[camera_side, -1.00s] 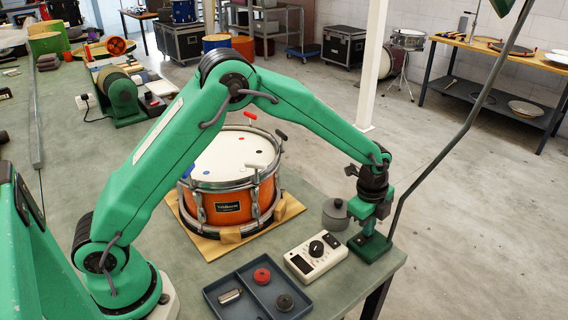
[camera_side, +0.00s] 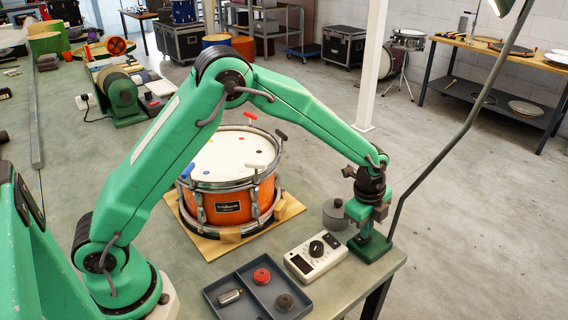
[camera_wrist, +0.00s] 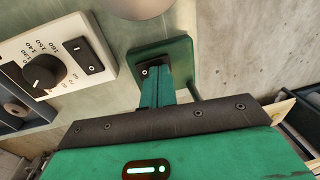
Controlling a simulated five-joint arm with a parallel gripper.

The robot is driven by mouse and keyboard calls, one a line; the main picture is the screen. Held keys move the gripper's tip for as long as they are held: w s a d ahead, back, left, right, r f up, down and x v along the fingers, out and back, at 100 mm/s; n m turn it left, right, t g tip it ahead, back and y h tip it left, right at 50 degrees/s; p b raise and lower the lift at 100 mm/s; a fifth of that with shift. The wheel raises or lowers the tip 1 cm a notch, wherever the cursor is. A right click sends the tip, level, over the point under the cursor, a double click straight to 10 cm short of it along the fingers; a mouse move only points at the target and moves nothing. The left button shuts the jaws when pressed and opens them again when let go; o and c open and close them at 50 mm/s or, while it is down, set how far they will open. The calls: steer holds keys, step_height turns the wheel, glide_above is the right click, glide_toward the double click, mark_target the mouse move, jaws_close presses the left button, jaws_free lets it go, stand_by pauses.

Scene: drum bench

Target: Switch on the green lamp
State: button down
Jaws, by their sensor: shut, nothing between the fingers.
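The green lamp's base (camera_side: 370,247) stands at the bench's right front corner, and its bent stem (camera_side: 440,150) rises to the upper right. In the wrist view the base (camera_wrist: 180,50) carries a black switch (camera_wrist: 149,70). My gripper (camera_side: 364,229) is shut and empty, pointing down over the base. In the wrist view its fingertips (camera_wrist: 156,82) are right at the switch and partly cover it. I cannot tell whether they touch it.
A white dial meter (camera_side: 316,254) and a grey lidded pot (camera_side: 335,214) stand close to the left of the base. A tray (camera_side: 240,275) with small parts lies front left. An orange drum (camera_side: 228,205) stands behind. The lamp stem rises close beside my gripper.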

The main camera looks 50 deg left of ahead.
steer(key=shift+s+r, duration=0.1)
steer(key=shift+s, duration=0.1)
steer(key=shift+r, duration=0.15)
stand_by(0.3)
step_height(320, 180, up, 14)
steer(key=w, duration=0.1)
steer(key=shift+w+f, duration=0.2)
steer(key=shift+w, duration=0.15)
steer(key=shift+r, duration=0.1)
stand_by(0.4)
